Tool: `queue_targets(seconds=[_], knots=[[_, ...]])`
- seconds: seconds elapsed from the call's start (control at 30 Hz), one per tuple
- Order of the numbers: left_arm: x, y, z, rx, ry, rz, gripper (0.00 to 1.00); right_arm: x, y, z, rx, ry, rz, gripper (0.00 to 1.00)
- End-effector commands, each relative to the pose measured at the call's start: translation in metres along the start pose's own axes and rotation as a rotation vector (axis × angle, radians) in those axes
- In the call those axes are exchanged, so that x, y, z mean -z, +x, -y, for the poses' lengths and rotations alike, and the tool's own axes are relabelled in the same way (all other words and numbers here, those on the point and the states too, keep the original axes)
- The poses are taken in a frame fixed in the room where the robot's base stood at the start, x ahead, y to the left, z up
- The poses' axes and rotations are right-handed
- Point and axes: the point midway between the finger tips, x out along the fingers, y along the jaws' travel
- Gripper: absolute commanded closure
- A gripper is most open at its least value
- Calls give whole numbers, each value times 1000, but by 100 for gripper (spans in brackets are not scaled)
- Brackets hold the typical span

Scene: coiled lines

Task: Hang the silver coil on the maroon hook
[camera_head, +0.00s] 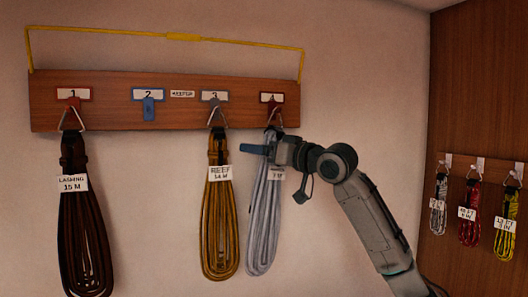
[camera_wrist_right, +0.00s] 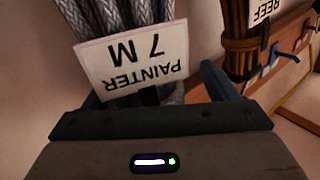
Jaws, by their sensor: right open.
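The silver coil (camera_head: 263,225), tagged "PAINTER 7 M" in the right wrist view (camera_wrist_right: 115,15), hangs below the maroon hook (camera_head: 272,103) at the right end of the wooden board. Its metal ring appears to be on that hook, though the contact is small and dark. My right gripper (camera_head: 262,150) is at the upper part of the coil, coming from the right. It is open, with a blue finger on each side of the coil in the wrist view, and it hides part of the coil and tag. My left gripper is not in view.
On the board (camera_head: 120,115), a dark brown coil (camera_head: 82,240) hangs from the red hook and a mustard coil (camera_head: 219,230) from the grey hook, close left of the silver one. The blue hook (camera_head: 149,108) is empty. Three small coils (camera_head: 469,215) hang on the right wall.

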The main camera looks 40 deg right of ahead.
Motion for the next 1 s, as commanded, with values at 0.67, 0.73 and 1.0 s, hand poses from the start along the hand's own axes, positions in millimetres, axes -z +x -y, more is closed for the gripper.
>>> queue_targets(seconds=[0.67, 0.73, 1.0], knots=[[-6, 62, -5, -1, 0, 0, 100, -5, -78, 0, -3, -5, -1, 17], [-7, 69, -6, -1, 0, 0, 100, -4, -87, 1, -2, -4, -1, 17], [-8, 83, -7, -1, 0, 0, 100, 0, -108, 3, 0, -3, -2, 17]])
